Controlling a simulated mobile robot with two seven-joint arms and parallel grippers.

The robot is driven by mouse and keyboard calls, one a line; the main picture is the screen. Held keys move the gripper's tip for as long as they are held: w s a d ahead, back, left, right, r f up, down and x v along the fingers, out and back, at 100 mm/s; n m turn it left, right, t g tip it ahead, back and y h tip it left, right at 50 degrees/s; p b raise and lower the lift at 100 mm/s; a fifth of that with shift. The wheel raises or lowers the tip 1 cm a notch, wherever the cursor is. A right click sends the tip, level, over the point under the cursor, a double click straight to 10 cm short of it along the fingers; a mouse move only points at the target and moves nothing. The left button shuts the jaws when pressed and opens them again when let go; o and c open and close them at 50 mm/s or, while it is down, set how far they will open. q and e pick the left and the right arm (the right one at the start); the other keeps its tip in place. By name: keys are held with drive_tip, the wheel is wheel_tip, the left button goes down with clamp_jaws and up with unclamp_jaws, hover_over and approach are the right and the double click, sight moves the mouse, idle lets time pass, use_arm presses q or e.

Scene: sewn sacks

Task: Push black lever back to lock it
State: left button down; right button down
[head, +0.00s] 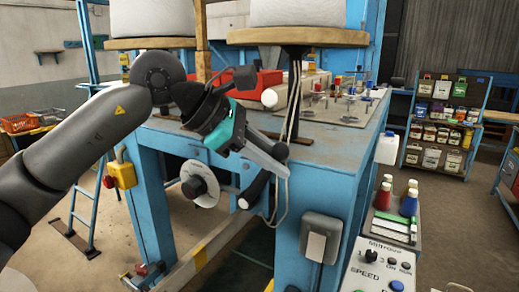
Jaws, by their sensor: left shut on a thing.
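The black lever (254,190) slants up to the right from a pivot on the front of the blue machine frame (298,215). Its upper end reaches the underside of my left gripper's fingers. My left gripper (280,168), with a teal band on its body, points down to the right in front of the table edge. It is shut on the black lever near the lever's upper end; the fingers partly hide the contact. My right gripper is out of view.
A white cable (288,207) hangs close beside the fingers. A round handwheel (200,184) is left of the lever, and a grey box (321,238) is below right. The blue worktable (325,146) carries a red case (262,80) and small parts.

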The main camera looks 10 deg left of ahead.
use_arm(q)
drive_tip(key=shift+s+d+f+m+y, duration=0.2)
drive_tip(key=shift+d+y, duration=0.1)
drive_tip(key=shift+d, duration=0.2)
drive_tip(key=shift+s+d+f+m+y, duration=0.2)
drive_tip(key=shift+d+y, duration=0.1)
drive_tip(key=shift+d, duration=0.15)
drive_tip(key=c, duration=1.1)
unclamp_jaws()
drive_tip(key=o, duration=0.4)
drive_tip(key=shift+d+f, duration=0.1)
drive_tip(key=shift+d, duration=0.1)
drive_tip(key=shift+a, duration=0.1)
drive_tip(key=shift+a, duration=0.1)
